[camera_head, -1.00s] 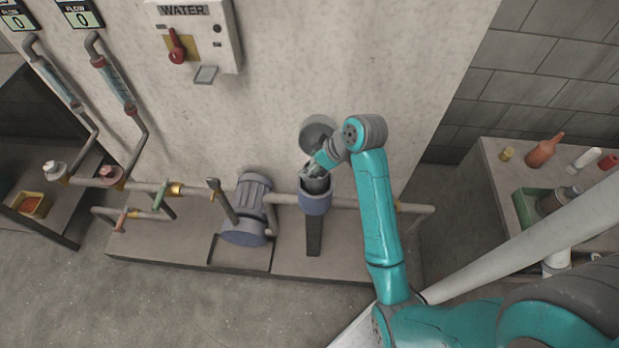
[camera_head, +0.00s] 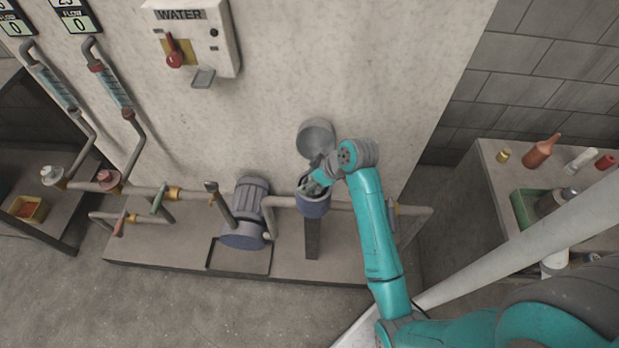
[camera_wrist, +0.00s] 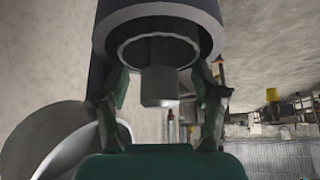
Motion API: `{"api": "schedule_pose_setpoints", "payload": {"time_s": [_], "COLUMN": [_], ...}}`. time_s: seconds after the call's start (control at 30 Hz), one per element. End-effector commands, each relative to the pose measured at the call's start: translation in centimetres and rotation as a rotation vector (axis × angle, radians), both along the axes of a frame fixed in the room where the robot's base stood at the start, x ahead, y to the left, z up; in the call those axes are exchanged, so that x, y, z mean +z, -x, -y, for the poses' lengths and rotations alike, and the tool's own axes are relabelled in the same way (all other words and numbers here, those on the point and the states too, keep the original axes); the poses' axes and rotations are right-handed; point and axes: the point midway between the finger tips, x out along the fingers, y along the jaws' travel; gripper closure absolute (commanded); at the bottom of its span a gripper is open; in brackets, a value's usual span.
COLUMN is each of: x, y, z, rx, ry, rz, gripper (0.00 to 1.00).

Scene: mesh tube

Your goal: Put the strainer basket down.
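The strainer housing (camera_head: 314,206), a blue-grey cylinder on a dark post, stands in the pipe line. In the wrist view its thick rim (camera_wrist: 100,45) fills the top. The strainer basket seems to sit inside it; a pale ring (camera_wrist: 126,52) and a grey stub (camera_wrist: 160,92) facing me show there, the rest hidden. My gripper (camera_wrist: 159,72) is at the housing mouth, its fingers spread on either side of the stub with gaps between. In the head view my gripper (camera_head: 318,183) is pointed down at the opening.
The round grey lid (camera_head: 316,136) stands open behind the housing; in the wrist view it is close at left (camera_wrist: 55,140). A pump motor (camera_head: 248,205) and pipes are left of the housing. A side table (camera_head: 490,160) with bottles is at right.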

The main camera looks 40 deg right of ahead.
Motion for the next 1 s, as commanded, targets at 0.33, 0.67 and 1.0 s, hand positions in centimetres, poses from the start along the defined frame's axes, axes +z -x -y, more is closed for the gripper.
{"api": "schedule_pose_setpoints", "payload": {"time_s": [0.33, 0.67, 1.0], "x": [0.0, 2.4, 8.0], "y": [0.0, 1.2, 4.5], "z": [0.0, 0.6, 1.9], "rx": [0.0, -0.002, -0.002], "ry": [0.0, 0.001, 0.001], "rz": [0.0, 0.002, 0.003], "gripper": [0.1, 0.1, 0.1]}}
